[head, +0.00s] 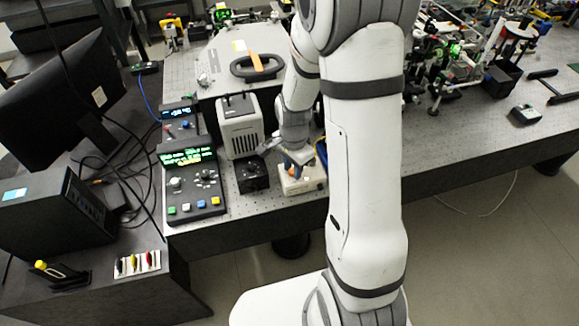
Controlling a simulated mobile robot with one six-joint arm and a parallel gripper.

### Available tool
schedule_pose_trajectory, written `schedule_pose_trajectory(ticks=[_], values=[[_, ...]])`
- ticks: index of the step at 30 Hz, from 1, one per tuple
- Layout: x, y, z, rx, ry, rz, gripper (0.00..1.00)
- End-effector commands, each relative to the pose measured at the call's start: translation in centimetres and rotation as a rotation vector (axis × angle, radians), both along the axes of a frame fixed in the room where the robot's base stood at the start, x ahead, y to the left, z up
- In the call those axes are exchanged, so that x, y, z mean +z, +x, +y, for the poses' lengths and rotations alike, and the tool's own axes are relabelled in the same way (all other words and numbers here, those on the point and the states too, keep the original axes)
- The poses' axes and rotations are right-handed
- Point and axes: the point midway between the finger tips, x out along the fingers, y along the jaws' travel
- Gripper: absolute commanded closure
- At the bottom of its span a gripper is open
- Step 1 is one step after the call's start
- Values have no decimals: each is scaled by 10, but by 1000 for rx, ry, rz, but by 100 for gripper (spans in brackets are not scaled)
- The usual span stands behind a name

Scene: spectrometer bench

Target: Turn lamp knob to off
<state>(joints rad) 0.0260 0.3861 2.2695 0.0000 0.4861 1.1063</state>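My gripper (290,160) is small in the head view, at the end of my white arm. It points down over a low white box (303,186) near the front edge of the bench. The gripper's fingers hide part of the box's top, and I cannot tell whether they touch it or are open or shut. A small black box (251,175) with a round control on top stands just left of the white box. A white vented housing (241,130) stands behind the black box. I cannot tell for certain which control is the lamp knob.
A control console (189,183) with a green-text display, knobs and coloured buttons stands left of the black box. A large grey case (240,60) with a black handle is behind. Optics parts crowd the back right. The bench front (470,140) at right is mostly clear.

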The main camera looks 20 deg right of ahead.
Motion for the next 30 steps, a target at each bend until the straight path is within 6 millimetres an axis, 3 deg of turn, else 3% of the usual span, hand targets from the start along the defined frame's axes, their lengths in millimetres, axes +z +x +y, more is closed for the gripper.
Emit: schedule_pose_trajectory(ticks=[10, 12, 30], values=[[0, 0, 0, -1, 0, 0, 100], [0, 0, 9, 1, 0, -1, 100], [1, 2, -2, -1, -1, -6, 100]])
